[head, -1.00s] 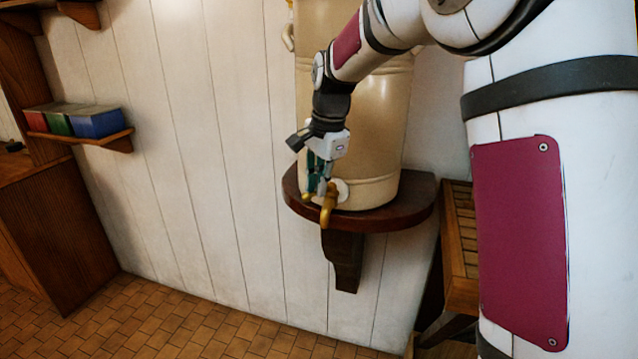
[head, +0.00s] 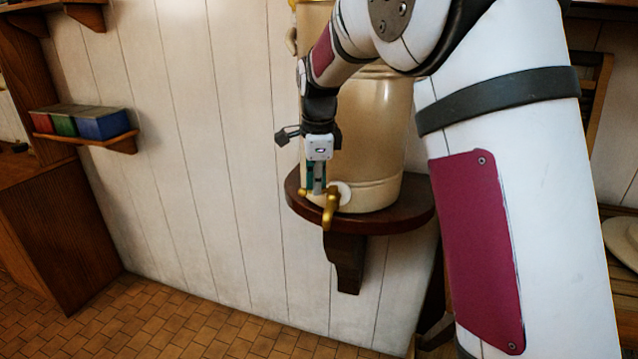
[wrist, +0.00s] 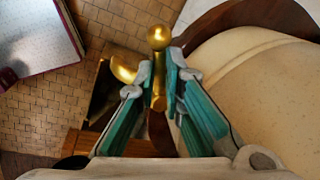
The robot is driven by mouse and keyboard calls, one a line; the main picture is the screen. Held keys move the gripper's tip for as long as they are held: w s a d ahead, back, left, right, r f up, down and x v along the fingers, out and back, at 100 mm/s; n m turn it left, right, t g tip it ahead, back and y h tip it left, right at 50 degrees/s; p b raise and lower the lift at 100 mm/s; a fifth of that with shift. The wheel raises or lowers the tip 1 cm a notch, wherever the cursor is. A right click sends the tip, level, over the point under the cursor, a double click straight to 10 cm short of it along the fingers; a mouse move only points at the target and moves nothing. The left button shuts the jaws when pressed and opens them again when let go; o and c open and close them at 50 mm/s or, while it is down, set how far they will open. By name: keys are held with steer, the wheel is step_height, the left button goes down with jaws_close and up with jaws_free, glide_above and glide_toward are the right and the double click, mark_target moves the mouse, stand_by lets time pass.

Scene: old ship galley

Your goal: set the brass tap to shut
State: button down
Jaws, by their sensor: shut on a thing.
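The brass tap (head: 331,208) sticks out low from the front of a large cream urn (head: 382,140). In the wrist view its handle (wrist: 158,84), a gold bar with a ball end, runs between my fingers, and the curved spout (wrist: 123,70) shows to the left of it. My gripper (head: 316,188) points down at the tap, left of the spout in the head view. In the wrist view my gripper (wrist: 160,76) is shut on the handle, its green-sided fingers on either side. In the head view the fingers partly hide the handle; a gold end shows at their left.
The urn stands on a dark wooden bracket shelf (head: 408,216) against a white plank wall (head: 215,150). A small shelf (head: 122,143) with coloured boxes (head: 98,122) is at the left. The tiled floor (head: 190,320) below is clear.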

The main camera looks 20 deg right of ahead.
steer(key=shift+w+d+m+h+p, duration=0.15)
steer(key=shift+w+m, duration=0.15)
steer(key=shift+m, duration=0.55)
steer(key=shift+w+m+h+p, duration=0.1)
steer(key=shift+w+m, duration=0.2)
steer(key=shift+m, duration=0.5)
steer(key=shift+w+d+m+h+p, duration=0.15)
steer(key=shift+w+m, duration=0.15)
steer(key=shift+m, duration=0.55)
steer(key=shift+a, duration=0.1)
steer(key=c, duration=1.7)
jaws_free()
steer(key=v, duration=1.2)
steer(key=shift+w, duration=0.2)
